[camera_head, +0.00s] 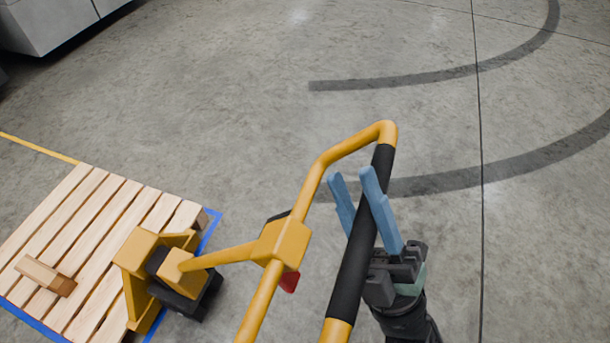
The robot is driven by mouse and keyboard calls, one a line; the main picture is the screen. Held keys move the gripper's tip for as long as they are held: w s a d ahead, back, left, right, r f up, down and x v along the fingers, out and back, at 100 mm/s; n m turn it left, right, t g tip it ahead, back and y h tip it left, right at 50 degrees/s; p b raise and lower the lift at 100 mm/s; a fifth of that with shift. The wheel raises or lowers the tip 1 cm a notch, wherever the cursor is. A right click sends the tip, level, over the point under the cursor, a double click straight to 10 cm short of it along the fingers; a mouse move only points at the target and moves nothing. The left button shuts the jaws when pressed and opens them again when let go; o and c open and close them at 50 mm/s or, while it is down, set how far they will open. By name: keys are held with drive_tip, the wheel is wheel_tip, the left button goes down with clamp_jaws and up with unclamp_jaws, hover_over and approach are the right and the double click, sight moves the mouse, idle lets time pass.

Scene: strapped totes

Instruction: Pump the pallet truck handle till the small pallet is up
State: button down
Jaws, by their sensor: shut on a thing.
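The yellow pallet truck (155,270) stands at the near end of the small wooden pallet (95,205) at the lower left. Its yellow handle (322,165) reaches up and right as a loop with a black grip (350,275) along the right side. A red lever (289,282) shows under the handle's middle block. My gripper (352,182) has blue fingers on either side of the black grip and is shut on it. The truck's forks are hidden, and I cannot tell how high the pallet is off the floor.
Blue tape (208,232) edges the pallet's place on the floor, and a small wooden block (45,274) lies on its slats. A grey cabinet-like body (60,22) stands at the top left. The concrete floor at the top and right is clear, with dark curved marks.

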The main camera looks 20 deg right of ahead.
drive_tip(key=shift+s+d+f+m+t+h+b, duration=0.35)
drive_tip(key=shift+s+d+f+b, duration=0.55)
drive_tip(key=shift+d+f, duration=0.3)
